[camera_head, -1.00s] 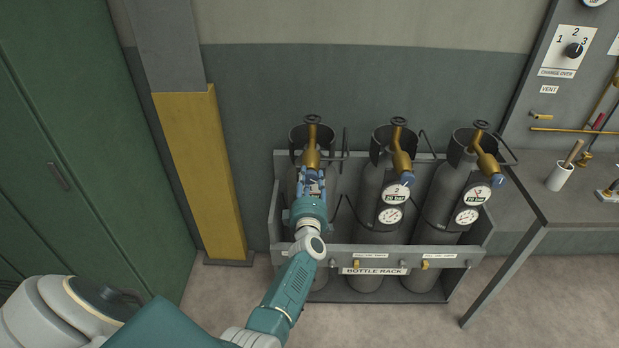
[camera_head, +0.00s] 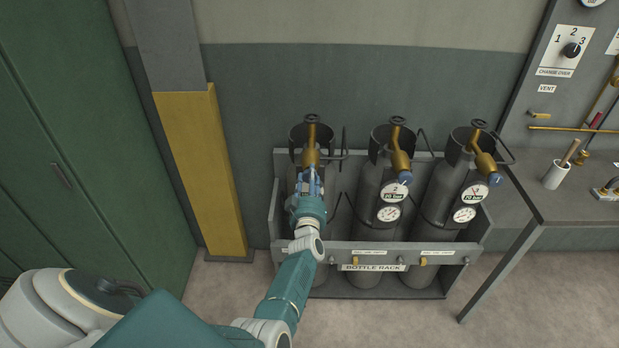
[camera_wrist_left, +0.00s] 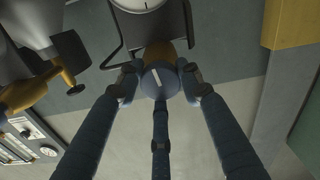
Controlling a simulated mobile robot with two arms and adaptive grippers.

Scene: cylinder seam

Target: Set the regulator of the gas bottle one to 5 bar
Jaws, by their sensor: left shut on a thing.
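The leftmost gas bottle (camera_head: 292,182) stands in the rack, largely hidden by my left arm. Its brass regulator body (camera_head: 311,155) shows just above my left gripper (camera_head: 312,182). In the left wrist view the blue regulator knob (camera_wrist_left: 160,79) with a white line on its face sits between the fingertips of my left gripper (camera_wrist_left: 160,86), which is shut on it. The gauges of this bottle are hidden in the head view. Part of a white dial (camera_wrist_left: 138,3) shows at the top of the wrist view, its reading cut off. My right gripper is not in view.
Two more gas bottles with gauges, the middle one (camera_head: 369,190) and the right one (camera_head: 433,205), stand in the bottle rack (camera_head: 325,255). A yellow post (camera_head: 205,170) and green cabinet (camera_head: 75,130) are to the left. A workbench (camera_head: 530,190) is at right.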

